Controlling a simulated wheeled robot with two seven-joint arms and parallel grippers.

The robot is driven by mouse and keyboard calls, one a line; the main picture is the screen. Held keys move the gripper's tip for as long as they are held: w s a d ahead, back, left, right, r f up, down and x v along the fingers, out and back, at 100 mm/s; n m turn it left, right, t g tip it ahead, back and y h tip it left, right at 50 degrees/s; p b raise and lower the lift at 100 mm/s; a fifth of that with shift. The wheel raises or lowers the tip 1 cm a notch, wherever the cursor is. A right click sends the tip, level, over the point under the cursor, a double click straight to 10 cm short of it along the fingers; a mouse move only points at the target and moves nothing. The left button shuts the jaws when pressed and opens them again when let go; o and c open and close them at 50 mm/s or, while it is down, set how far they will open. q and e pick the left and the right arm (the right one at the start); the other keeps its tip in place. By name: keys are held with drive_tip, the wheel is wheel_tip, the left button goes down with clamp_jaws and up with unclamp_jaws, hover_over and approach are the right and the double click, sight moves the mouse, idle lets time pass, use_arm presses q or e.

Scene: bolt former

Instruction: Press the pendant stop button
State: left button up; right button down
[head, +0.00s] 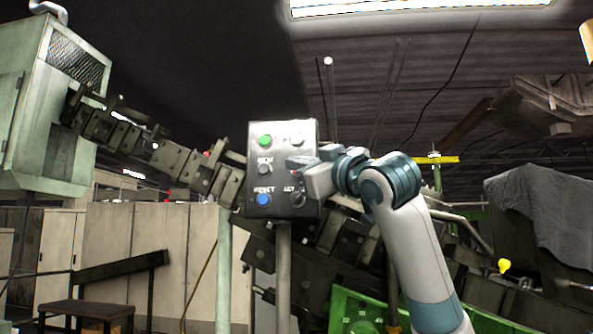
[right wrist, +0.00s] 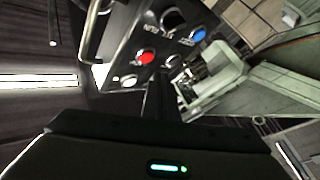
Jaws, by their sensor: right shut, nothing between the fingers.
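The pendant (head: 281,128) is a grey box on a post, with a green button (head: 265,141) at upper left and a blue button (head: 263,199) at lower left. My right gripper (head: 292,163) is shut and empty, in front of the right middle of the panel. It hides that part of the panel in the head view. A red button (right wrist: 147,57), likely the stop button, shows in the right wrist view on the pendant face, beside the blue button (right wrist: 198,34). I cannot tell whether my fingertips touch the panel. My left gripper is not in view.
A pale green machine cabinet (head: 42,100) stands at the left. A dark conveyor-like chain (head: 180,160) slopes down behind the pendant. A grey post (head: 284,265) carries the pendant. A grey cloth (head: 545,215) covers something at the right.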

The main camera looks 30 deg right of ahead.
drive_tip(key=shift+s+a+b, duration=0.2)
drive_tip(key=shift+s+a, duration=0.3)
drive_tip(key=shift+s, duration=0.25)
drive_tip(key=shift+s+a+b, duration=0.2)
drive_tip(key=shift+s+a, duration=0.25)
drive_tip(key=shift+s, duration=0.3)
drive_tip(key=shift+f, duration=0.1)
